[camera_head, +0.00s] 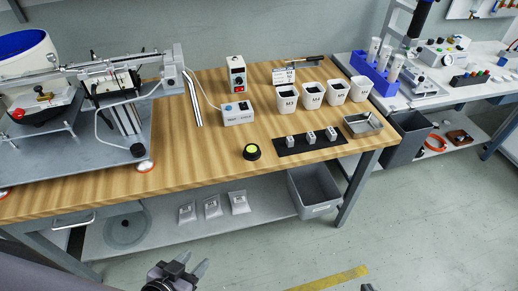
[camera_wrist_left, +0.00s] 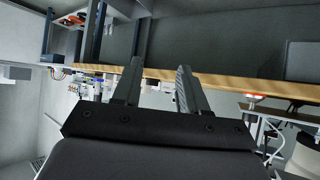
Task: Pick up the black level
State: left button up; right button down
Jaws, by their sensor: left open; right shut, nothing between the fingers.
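A small round black thing with a yellow-green top, which looks like the black level (camera_head: 252,152), lies flat near the front edge of the wooden bench (camera_head: 205,165). My left gripper (camera_head: 194,262) is open and empty, low in front of the bench. In the left wrist view its two fingers (camera_wrist_left: 160,65) are apart with nothing between them; the level cannot be made out there. Only a small dark tip of my right gripper (camera_head: 367,287) shows at the bottom edge of the head view; it is shut and empty.
Right of the level lie a black mat (camera_head: 318,149) with three small blocks and a metal tray (camera_head: 363,124). White bins (camera_head: 287,101) and a white box (camera_head: 238,115) stand behind. The gantry machine (camera_head: 125,105) is at left. Bench around the level is clear.

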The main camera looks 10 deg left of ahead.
aim_at(251, 152)
jog(key=i+l+u, duration=0.1)
jog(key=l, duration=0.3)
jog(key=l+u, duration=0.15)
jog(key=l, duration=0.25)
jog(key=i+l+u, duration=0.15)
jog(key=i+l, duration=0.5)
